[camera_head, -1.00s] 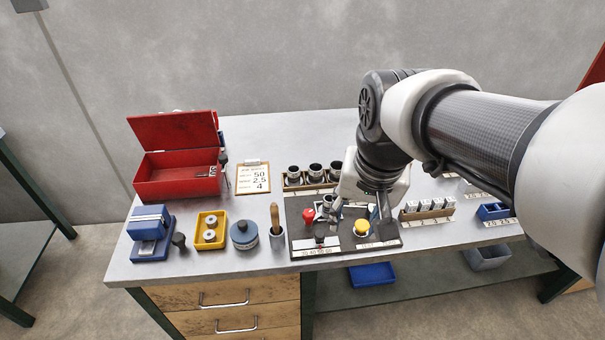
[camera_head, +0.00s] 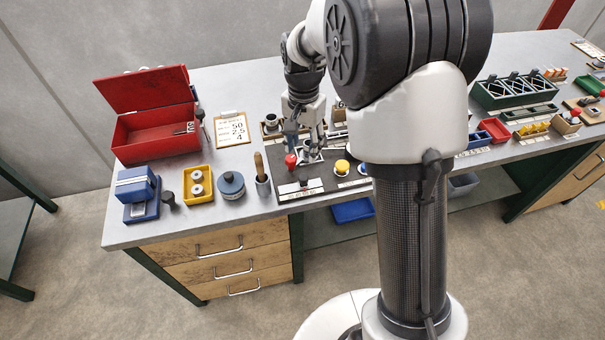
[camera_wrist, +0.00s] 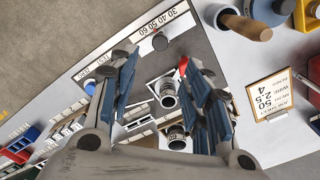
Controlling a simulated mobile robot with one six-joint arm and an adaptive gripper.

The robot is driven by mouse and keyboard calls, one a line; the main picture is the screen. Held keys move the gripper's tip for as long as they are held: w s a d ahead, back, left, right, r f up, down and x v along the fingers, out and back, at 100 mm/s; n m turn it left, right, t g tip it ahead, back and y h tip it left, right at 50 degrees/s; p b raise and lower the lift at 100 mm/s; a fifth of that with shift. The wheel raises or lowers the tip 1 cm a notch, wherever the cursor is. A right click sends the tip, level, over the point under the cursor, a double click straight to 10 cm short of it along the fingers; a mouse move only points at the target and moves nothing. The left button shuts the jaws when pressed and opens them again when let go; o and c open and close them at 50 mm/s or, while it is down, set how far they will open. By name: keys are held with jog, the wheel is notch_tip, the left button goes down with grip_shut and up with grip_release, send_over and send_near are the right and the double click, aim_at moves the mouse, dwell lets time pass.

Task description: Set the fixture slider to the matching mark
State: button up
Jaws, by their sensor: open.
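The dark fixture board (camera_head: 262,215) lies at the bench's front. In the wrist view its white scale strip (camera_wrist: 152,28) reads 30, 40, 50, 60. A round dark slider knob (camera_wrist: 160,41) sits beside the strip, seemingly near 40; the exact mark cannot be told. The job card (camera_head: 233,128) lists 50, 2.5 and 4; it also shows in the wrist view (camera_wrist: 268,98). My gripper (camera_head: 305,146) is open and empty above the board's back part. In the wrist view its fingers (camera_wrist: 158,62) stand apart, with the knob beyond their tips, not touched.
A red knob (camera_head: 290,161) and a yellow knob (camera_head: 342,167) rise from the board. A wooden-handled tool in a cup (camera_head: 262,182) and a blue round container (camera_head: 231,184) stand to its left. The red toolbox (camera_head: 155,135) is behind. My arm hides the bench right of the board.

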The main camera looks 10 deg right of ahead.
aim_at(303, 177)
notch_tip(303, 177, down, 13)
jog(key=b, duration=0.3)
jog(key=shift+r, duration=0.15)
jog(key=shift+c, duration=0.5)
grip_shut()
